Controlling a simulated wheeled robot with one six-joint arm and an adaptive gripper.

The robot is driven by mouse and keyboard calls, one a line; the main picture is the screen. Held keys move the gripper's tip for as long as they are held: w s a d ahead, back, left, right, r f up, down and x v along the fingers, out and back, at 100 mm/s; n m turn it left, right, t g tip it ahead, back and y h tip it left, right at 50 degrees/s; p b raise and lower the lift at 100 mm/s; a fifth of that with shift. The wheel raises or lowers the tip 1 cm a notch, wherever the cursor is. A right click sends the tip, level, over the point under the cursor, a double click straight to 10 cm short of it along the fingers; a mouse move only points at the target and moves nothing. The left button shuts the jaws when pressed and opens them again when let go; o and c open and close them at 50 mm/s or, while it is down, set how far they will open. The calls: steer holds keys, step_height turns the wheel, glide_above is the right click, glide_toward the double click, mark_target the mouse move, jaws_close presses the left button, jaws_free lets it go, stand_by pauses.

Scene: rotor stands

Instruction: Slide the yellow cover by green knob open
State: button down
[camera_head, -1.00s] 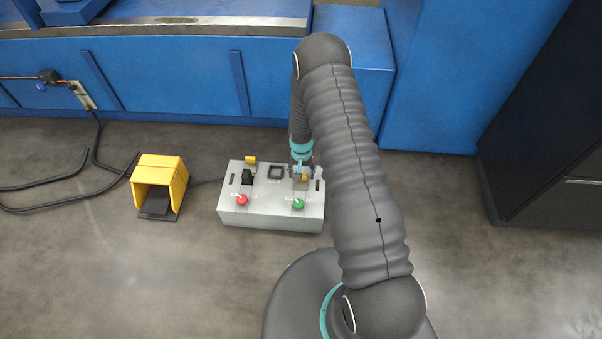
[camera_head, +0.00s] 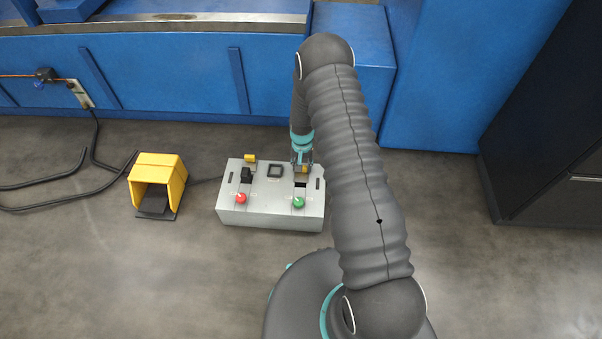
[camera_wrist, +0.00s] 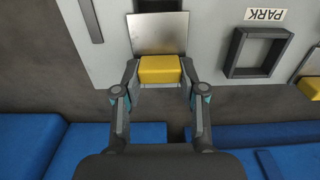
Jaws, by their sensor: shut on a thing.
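A grey control box (camera_head: 270,218) stands on the floor with a red knob (camera_head: 241,198) at its front left and a green knob (camera_head: 299,202) at its front right. The yellow cover by the green knob (camera_head: 303,169) sits at the box's back right, with a dark opening (camera_head: 301,185) between it and the knob. In the wrist view the cover shows as a yellow block (camera_wrist: 160,69) joined to a metal plate (camera_wrist: 158,33). My gripper (camera_head: 301,162) is shut on the yellow block, one finger on each side; it fills the lower wrist view (camera_wrist: 159,76).
A black square frame (camera_head: 275,171) lies between. A yellow pedal housing (camera_head: 158,170) stands left; a blue machine (camera_head: 180,85) is behind.

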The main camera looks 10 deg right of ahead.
steer(key=w, duration=0.1)
steer(key=w+b, duration=0.1)
steer(key=w+d, duration=0.1)
steer(key=shift+f, duration=0.25)
steer(key=shift+w+d+r, duration=0.1)
steer(key=shift+w+r, duration=0.15)
steer(key=shift+w, duration=0.1)
steer(key=c, duration=0.6)
jaws_free()
steer(key=shift+c, duration=0.2)
step_height(320, 180, up, 12)
steer(key=shift+s, duration=0.1)
